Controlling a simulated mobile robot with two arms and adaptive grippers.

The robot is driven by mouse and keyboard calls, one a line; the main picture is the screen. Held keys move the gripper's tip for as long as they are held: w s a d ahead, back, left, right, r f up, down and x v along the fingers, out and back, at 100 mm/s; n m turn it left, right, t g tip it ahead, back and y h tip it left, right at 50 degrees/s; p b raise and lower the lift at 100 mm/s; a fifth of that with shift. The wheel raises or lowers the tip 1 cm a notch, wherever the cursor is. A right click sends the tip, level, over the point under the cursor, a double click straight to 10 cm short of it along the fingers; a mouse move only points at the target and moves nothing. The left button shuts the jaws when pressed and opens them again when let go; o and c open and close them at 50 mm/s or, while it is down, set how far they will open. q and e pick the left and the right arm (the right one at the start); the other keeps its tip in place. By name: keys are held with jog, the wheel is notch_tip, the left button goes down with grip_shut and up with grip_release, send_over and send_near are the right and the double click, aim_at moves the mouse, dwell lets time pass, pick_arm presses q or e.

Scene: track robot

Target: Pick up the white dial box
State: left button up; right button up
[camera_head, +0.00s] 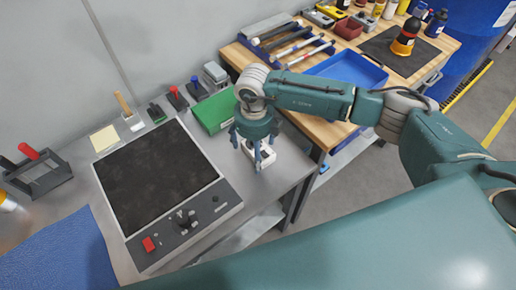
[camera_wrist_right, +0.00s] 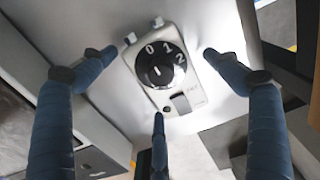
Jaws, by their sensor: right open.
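The white dial box (camera_head: 267,156) stands on the grey bench near its right edge. In the right wrist view the box (camera_wrist_right: 161,70) shows a black round dial marked 0, 1 and 2, a grey switch below it and two small terminals at its top. My right gripper (camera_head: 254,147) points down over the box. In the wrist view its three blue fingers (camera_wrist_right: 157,78) are spread apart around the box, with the lower fingertip close to or over its lower edge. I cannot tell whether any finger touches it. My left gripper is out of view.
A green box (camera_head: 210,112) lies just left behind the gripper. A dark panel with knobs (camera_head: 160,180) fills the bench to the left. Small tools line the wall. A wooden table (camera_head: 400,68) with a blue tray (camera_head: 345,68) stands at right.

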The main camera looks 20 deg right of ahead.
jog(key=c, duration=1.2)
jog(key=shift+c, duration=1.3)
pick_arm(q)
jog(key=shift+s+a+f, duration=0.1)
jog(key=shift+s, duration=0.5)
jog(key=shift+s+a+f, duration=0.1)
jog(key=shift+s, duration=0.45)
